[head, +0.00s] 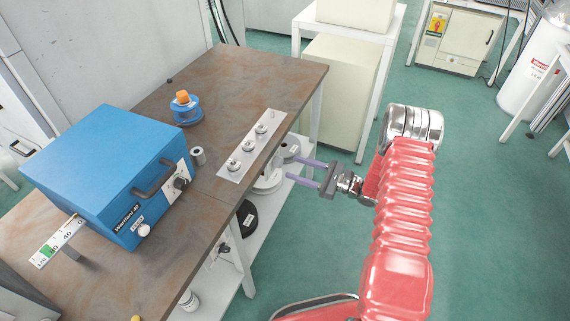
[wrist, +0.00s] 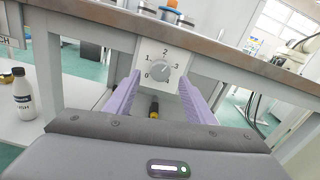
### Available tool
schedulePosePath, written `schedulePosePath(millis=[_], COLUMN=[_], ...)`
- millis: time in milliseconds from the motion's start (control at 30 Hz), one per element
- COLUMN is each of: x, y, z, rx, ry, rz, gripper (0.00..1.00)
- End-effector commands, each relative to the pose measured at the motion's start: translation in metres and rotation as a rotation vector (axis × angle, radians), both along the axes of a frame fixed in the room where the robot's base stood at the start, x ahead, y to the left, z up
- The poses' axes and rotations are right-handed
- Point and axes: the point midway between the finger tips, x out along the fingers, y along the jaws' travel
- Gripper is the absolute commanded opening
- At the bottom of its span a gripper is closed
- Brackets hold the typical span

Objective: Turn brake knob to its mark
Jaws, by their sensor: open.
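A grey round knob (wrist: 159,70) sits on a white dial plate with marks 0, 1, 2 and 3, below the table edge in the wrist view. No word naming it as the brake knob is readable; its pointer is too small to read surely. In the head view a grey knob (head: 290,148) shows at the bench's right side, by the fingertips. My gripper (head: 293,167) is open and empty, its two purple fingers pointing at the bench side. In the wrist view the fingers (wrist: 160,80) flank the dial from below; they appear apart from the knob.
The brown bench top (head: 225,90) holds a blue machine (head: 105,165), a metal plate with several round fittings (head: 235,166) and a blue spool (head: 186,112). A lower shelf (head: 238,270) holds several items. A black and yellow object (wrist: 154,107) shows between the fingers.

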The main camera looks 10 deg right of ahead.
Motion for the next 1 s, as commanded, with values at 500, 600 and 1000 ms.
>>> schedulePosePath(millis=[500, 600, 1000], x=[0.033, 0.034, 0.033], y=[0.046, 0.046, 0.046], z=[0.0, 0.0, 0.0], rx=[0.001, 0.001, 0.001], ry=[0.001, 0.001, 0.001], rz=[0.0, 0.0, 0.0], gripper=[0.49, 0.49, 0.33])
